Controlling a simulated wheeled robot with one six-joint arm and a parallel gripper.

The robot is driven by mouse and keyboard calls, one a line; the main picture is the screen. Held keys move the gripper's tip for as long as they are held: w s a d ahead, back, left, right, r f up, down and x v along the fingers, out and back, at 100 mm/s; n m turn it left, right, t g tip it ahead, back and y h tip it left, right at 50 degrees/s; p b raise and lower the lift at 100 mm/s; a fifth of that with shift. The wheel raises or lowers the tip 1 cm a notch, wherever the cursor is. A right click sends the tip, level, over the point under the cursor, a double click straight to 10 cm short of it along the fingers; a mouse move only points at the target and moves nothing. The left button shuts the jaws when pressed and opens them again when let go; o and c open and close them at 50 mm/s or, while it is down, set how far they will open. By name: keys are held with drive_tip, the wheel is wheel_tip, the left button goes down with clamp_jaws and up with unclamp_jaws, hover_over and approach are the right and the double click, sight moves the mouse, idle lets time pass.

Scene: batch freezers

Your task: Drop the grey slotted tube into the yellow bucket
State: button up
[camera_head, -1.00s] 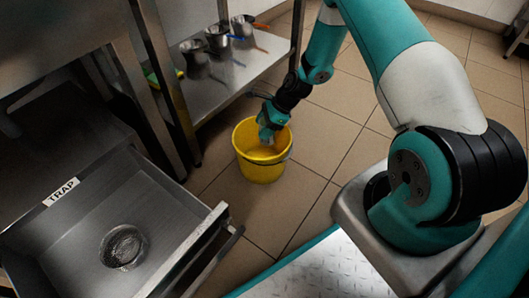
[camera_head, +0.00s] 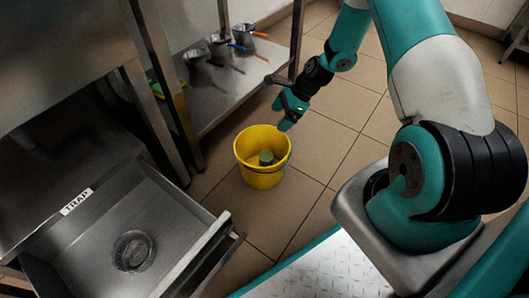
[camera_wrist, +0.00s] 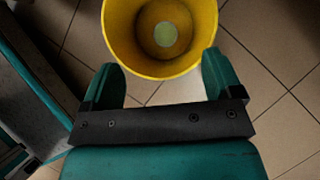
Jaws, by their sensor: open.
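The yellow bucket (camera_head: 262,180) stands upright on the tiled floor. A short grey-green cylinder stands inside it and looks like the grey slotted tube (camera_head: 265,157); its slots cannot be made out. In the wrist view the tube (camera_wrist: 165,34) shows as a pale round end at the bottom of the bucket (camera_wrist: 116,42). My gripper (camera_head: 282,113) is open and empty, above and just beyond the bucket's back right rim. In the wrist view its two fingers (camera_wrist: 160,68) are spread, with nothing between them.
An open steel drawer labelled TRAP (camera_head: 75,201) with a round mesh strainer (camera_head: 133,250) is at the left. A steel shelf (camera_head: 225,88) behind the bucket holds several metal pots. Floor to the bucket's right is clear.

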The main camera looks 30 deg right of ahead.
drive_tip(key=p+v, duration=0.2)
drive_tip(key=v, duration=0.5)
drive_tip(key=shift+p, duration=0.3)
drive_tip(key=shift+d, duration=0.1)
drive_tip(key=s+a+r+n+g+p, duration=0.1)
drive_tip(key=s+a+r+n+p, duration=0.1)
drive_tip(key=a+r+n, duration=0.75)
drive_tip(key=s+a+r+n+g+p, duration=0.15)
drive_tip(key=a+r+n, duration=0.35)
drive_tip(key=r, duration=0.8)
drive_tip(key=s+a+r+n+h+p, duration=0.1)
drive_tip(key=s+a+r+n, duration=0.35)
drive_tip(key=s, duration=0.25)
drive_tip(key=s+a+r+n+p, duration=0.1)
drive_tip(key=s+a+r+n, duration=0.2)
drive_tip(key=s+r+n, duration=0.3)
drive_tip(key=s+a+r+n+h+p, duration=0.1)
drive_tip(key=s+a+r+n, duration=0.3)
drive_tip(key=s, duration=0.3)
wheel_tip(320, 180, up, 38)
drive_tip(key=p, duration=3.8)
drive_tip(key=shift+s+f+n, duration=0.2)
drive_tip(key=shift+s+n, duration=0.1)
drive_tip(key=shift+s, duration=0.15)
